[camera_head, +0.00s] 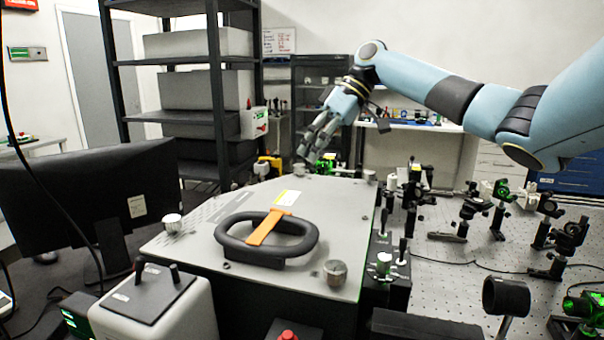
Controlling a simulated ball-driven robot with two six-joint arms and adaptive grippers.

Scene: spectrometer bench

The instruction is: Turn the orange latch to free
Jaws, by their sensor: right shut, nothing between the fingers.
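A flat orange bar, the orange latch (268,227), lies across the black loop handle (308,238) on top of a grey instrument lid (210,246). My left gripper is not in view.
Metal knobs (335,272) stand at the lid's corners. A black monitor (95,205) stands at the left, and a white box (155,305) is at the front left. Optical mounts (472,208) crowd the perforated bench at the right. The space above the lid is mostly free.

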